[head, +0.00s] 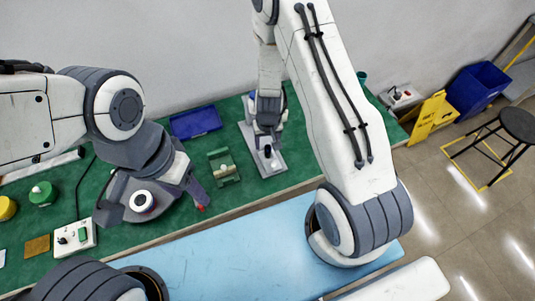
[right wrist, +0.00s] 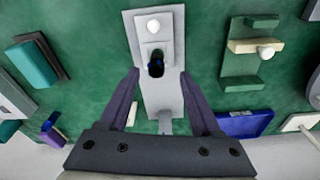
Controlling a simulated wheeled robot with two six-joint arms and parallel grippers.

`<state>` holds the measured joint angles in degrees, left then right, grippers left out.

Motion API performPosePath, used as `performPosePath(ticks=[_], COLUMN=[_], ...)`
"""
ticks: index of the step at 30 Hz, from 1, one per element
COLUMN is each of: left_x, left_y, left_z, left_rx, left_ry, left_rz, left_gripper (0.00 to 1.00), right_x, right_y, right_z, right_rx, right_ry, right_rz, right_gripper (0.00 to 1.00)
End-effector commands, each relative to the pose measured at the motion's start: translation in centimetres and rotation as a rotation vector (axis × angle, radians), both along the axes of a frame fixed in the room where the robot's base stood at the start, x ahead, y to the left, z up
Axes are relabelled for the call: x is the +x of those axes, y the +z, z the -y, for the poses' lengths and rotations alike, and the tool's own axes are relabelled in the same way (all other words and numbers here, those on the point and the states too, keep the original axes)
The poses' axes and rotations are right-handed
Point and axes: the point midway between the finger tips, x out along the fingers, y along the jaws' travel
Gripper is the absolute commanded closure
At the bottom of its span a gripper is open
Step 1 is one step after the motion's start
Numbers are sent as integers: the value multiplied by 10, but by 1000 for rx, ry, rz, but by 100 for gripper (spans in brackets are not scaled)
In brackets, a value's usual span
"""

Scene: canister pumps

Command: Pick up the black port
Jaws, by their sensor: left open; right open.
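The black port (right wrist: 156,66) is a short dark cylinder standing on a light grey stepped plate (right wrist: 168,98), below a white knob (right wrist: 153,26) in the right wrist view. My right gripper (right wrist: 160,75) is open, with one finger on each side of the plate and the port between the fingertips in the picture. I cannot tell its height above the port. In the head view the port (head: 267,150) shows small on the plate (head: 276,171), just below my right gripper (head: 267,132). My left gripper (head: 153,205) is open over the green mat at left.
A blue tray (head: 196,122) lies behind, left of the plate. A green fixture (head: 223,167) stands just left of the plate. A white switch box (head: 75,237) and a green round part (head: 43,194) lie at far left.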

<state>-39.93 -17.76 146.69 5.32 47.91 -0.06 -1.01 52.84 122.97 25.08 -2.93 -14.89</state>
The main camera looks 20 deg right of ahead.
Motion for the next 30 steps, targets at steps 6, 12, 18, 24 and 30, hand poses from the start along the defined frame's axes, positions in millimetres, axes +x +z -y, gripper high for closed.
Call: performPosePath(ticks=[6, 12, 18, 24, 30], left_x=[0, 0, 0, 0, 0], left_y=[-16, -20, -20, -20, -20], left_z=[0, 0, 0, 0, 0], left_rx=[0, 0, -1, -1, -1], left_ry=[2, 4, 4, 3, 3], left_rz=[0, 0, 0, 1, 1], left_gripper=[46, 46, 46, 46, 46], right_x=[7, 10, 10, 10, 10], right_y=[-35, -47, -46, -46, -46], right_z=[7, 6, 6, 6, 6], right_rx=[0, 0, 0, 0, 0], right_ry=[-1, -1, -1, -1, -1], right_rz=[-2, 0, 0, 0, 0], right_gripper=[36, 36, 36, 100, 100])
